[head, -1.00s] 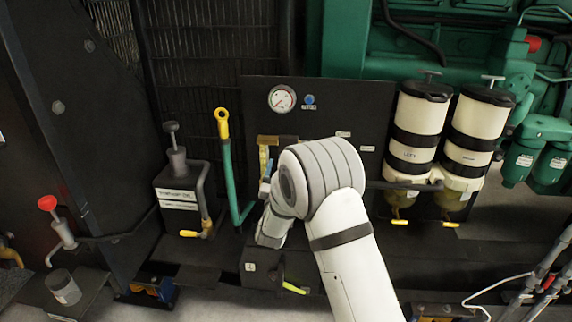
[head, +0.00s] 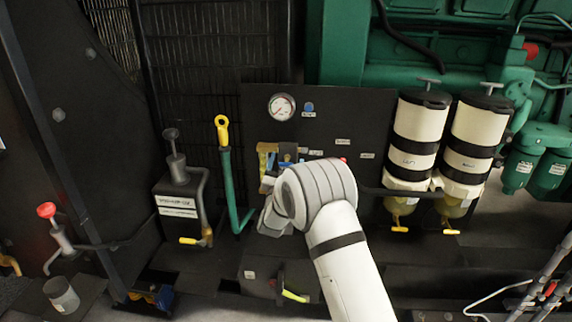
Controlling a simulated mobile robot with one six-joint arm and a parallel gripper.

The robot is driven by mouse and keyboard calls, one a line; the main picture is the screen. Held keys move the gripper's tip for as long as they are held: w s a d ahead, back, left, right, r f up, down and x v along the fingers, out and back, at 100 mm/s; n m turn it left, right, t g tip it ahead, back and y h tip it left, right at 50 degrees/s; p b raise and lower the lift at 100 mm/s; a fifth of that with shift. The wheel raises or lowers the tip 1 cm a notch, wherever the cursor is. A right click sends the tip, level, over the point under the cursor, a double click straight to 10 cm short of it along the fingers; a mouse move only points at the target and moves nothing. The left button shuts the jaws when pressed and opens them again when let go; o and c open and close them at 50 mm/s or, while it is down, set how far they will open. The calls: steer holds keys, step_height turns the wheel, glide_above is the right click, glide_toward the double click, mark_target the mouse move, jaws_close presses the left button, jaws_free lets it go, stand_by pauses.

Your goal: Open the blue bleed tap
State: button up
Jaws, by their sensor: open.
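My gripper (head: 269,182) is mostly hidden behind my own white wrist, in front of the dark panel just right of the green lever. The little that shows fits open jaws, and I see nothing held. Small blue parts (head: 288,153) show just above my wrist, beside a brass-coloured fitting (head: 264,152). I cannot tell whether one of them is the blue bleed tap or part of my gripper. A round blue knob (head: 309,106) sits higher on the panel, beside the gauge, clear of my arm. Contact between gripper and any blue part cannot be seen.
A green lever with a yellow ring top (head: 222,130) stands close to the left of my wrist. Two cream filter canisters (head: 420,125) with yellow taps stand to the right. A pump box (head: 177,200) is on the left. A white gauge (head: 281,107) is above.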

steer(key=c, duration=1)
steer(key=shift+o, duration=0.2)
